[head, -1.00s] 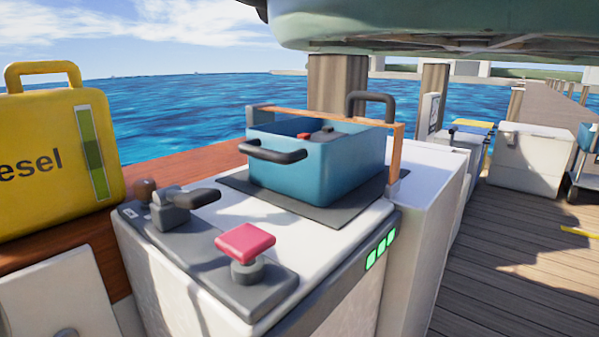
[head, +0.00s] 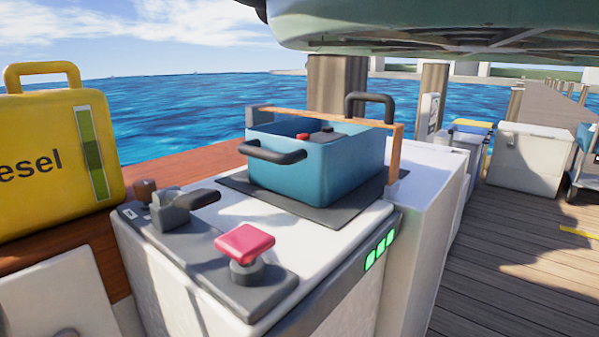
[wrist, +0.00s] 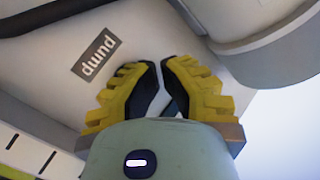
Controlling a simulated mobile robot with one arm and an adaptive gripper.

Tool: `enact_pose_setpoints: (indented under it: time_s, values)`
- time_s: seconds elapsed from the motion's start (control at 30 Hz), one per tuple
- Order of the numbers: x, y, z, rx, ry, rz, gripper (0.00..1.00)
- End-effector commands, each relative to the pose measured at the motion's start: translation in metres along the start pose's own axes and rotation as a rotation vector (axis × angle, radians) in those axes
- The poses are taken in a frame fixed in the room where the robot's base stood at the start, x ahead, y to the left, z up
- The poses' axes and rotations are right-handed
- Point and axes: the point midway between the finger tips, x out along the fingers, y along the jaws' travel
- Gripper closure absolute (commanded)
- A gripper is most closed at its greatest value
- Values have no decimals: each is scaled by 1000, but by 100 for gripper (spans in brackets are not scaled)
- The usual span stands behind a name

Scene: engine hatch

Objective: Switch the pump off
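A label reading "pump" (wrist: 96,54) lies upside down on a pale panel in the wrist view. No switch handle can be made out beside it there. My gripper (wrist: 158,64) has yellow, ribbed fingers with dark pads. Its fingertips are close together with a narrow gap, and no held thing shows between them. My gripper does not show in the head view. There, a black lever (head: 187,204) and a red mushroom knob (head: 245,243) sit on a dark plate on a white cabinet. I cannot tell from their markings which one works the pump.
A blue box (head: 318,170) with dark handles stands on a dark mat on the cabinet. Three green lights (head: 380,249) glow on its side. A yellow diesel can (head: 50,160) stands at left. The wooden deck (head: 500,255) at right is mostly clear.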

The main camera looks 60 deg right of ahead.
Motion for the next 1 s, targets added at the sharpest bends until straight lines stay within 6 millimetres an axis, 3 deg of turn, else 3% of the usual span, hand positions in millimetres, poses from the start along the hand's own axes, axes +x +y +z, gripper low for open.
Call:
enact_pose_setpoints:
  time_s: [0.23,0.73,1.0]
  values:
    - [-3,-2,0,-2,5,0,100]
    - [-42,-24,22,-1,-2,-3,100]
    - [-48,-26,26,0,1,-2,100]
